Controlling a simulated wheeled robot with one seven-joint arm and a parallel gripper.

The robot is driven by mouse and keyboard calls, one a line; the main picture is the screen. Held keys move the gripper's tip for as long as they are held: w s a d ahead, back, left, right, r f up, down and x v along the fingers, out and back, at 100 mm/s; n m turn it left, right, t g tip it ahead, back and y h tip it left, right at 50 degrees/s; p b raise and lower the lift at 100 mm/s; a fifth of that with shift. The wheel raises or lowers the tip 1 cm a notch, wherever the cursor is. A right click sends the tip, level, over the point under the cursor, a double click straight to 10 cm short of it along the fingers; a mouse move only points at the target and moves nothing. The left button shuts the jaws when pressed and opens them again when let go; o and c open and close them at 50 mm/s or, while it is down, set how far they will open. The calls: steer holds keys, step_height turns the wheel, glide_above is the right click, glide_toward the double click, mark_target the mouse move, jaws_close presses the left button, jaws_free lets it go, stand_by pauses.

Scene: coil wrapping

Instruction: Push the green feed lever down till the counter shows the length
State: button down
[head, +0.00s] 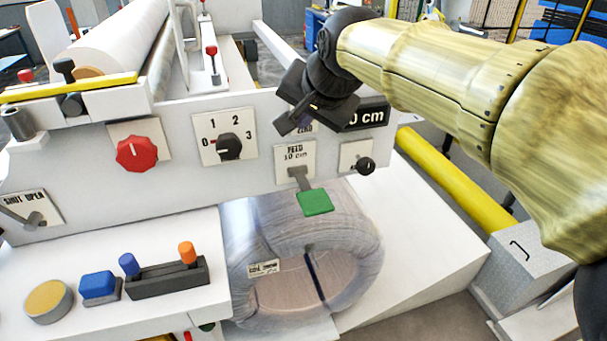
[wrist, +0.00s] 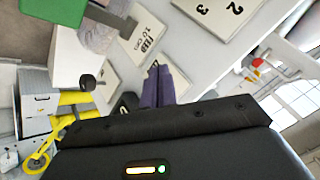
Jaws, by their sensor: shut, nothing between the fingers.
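The green feed lever (head: 314,202) sticks out from the plate marked "FEED 10 cm" (head: 295,156) on the white front panel. The counter (head: 367,116) is a dark display to its upper right; "0 cm" shows, and its left part is hidden behind my gripper. My gripper (head: 283,126) is shut and empty, in front of the panel above the feed plate and apart from the lever. In the wrist view the shut fingers (wrist: 158,82) point at the panel near the feed plate (wrist: 146,40), and the green lever pad (wrist: 55,10) is at the upper left.
A wrapped coil (head: 365,245) stands below the lever. A black knob (head: 366,166) is right of the feed plate. A 0-to-3 dial (head: 229,146) and a red knob (head: 137,153) are to the left. A shelf with blue and orange pegs (head: 187,252) is at lower left.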

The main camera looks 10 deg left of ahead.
steer(key=shift+f, duration=0.15)
steer(key=b, duration=0.8)
glide_above(299, 175)
steer(key=s+d, duration=0.2)
steer(key=f, duration=0.8)
steer(key=shift+s+a+f, duration=0.1)
steer(key=shift+s+f, duration=0.1)
steer(key=shift+f, duration=0.1)
stand_by(0.4)
steer(key=shift+f, duration=0.45)
steer(key=shift+f+b, duration=0.6)
steer(key=shift+b, duration=0.1)
stand_by(1.1)
steer(key=shift+r, duration=0.2)
stand_by(0.3)
steer(key=shift+r+p, duration=0.9)
steer(key=shift+p, duration=0.05)
